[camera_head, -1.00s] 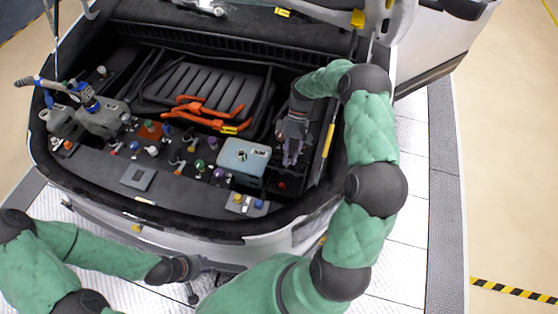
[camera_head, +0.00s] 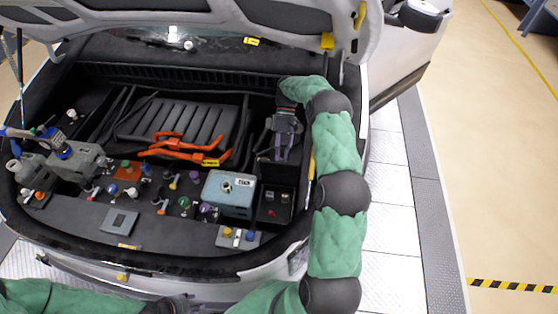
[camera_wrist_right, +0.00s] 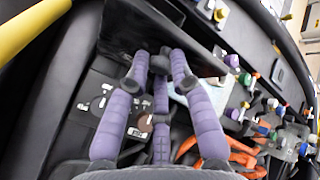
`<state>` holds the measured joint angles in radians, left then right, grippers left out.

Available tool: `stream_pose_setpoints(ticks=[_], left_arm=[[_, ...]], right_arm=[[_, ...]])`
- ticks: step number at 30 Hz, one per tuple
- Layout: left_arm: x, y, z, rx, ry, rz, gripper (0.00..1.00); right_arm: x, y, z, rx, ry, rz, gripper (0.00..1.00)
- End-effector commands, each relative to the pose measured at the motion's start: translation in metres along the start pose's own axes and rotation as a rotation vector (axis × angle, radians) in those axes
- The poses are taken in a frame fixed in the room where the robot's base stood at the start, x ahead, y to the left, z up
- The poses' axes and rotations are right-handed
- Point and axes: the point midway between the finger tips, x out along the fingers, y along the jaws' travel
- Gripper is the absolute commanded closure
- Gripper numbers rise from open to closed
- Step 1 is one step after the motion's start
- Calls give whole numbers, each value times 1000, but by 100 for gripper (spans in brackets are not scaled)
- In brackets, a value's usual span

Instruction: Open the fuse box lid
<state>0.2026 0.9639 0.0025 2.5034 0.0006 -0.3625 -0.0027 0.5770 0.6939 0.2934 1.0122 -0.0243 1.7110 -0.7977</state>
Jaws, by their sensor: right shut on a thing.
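The fuse box (camera_head: 268,214) is a small black box at the right of the bay, beside the pale blue reservoir. Small red and pale parts show on it. A dark panel that looks like its lid (camera_head: 277,172) stands raised behind them. My right gripper (camera_head: 281,155) reaches down from the far side and is shut at this panel; its fingers partly cover it. In the right wrist view, the purple fingers (camera_wrist_right: 160,65) converge by a dark panel (camera_wrist_right: 140,28); the exact contact is unclear. My left gripper (camera_head: 172,304) is at the bottom edge, mostly cut off.
The blue reservoir (camera_head: 229,194) stands just left of the fuse box. Several coloured caps and connectors line the front of the bay. Orange cables (camera_head: 185,149) lie in the middle. A grey pump-like unit (camera_head: 72,160) is at left. The raised hood (camera_head: 230,18) hangs above.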

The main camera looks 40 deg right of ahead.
Motion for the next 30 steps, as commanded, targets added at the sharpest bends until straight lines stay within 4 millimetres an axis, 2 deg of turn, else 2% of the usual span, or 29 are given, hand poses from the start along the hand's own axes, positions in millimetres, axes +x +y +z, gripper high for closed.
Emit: stream_pose_setpoints(ticks=[1,3,19,20,22,30], left_arm=[[3,-1,0,0,0,0,60],[3,-1,0,0,0,0,60],[4,-1,0,0,0,0,60],[4,-1,0,0,0,0,60],[4,-2,0,0,1,0,60],[4,-1,0,0,0,0,60]], right_arm=[[11,11,-3,5,-4,4,100],[10,13,-4,5,-6,2,100],[11,15,-3,8,-11,-4,100],[11,15,-3,8,-11,-4,71],[11,15,-4,8,-11,-4,52],[9,13,-6,5,-6,-2,52]])
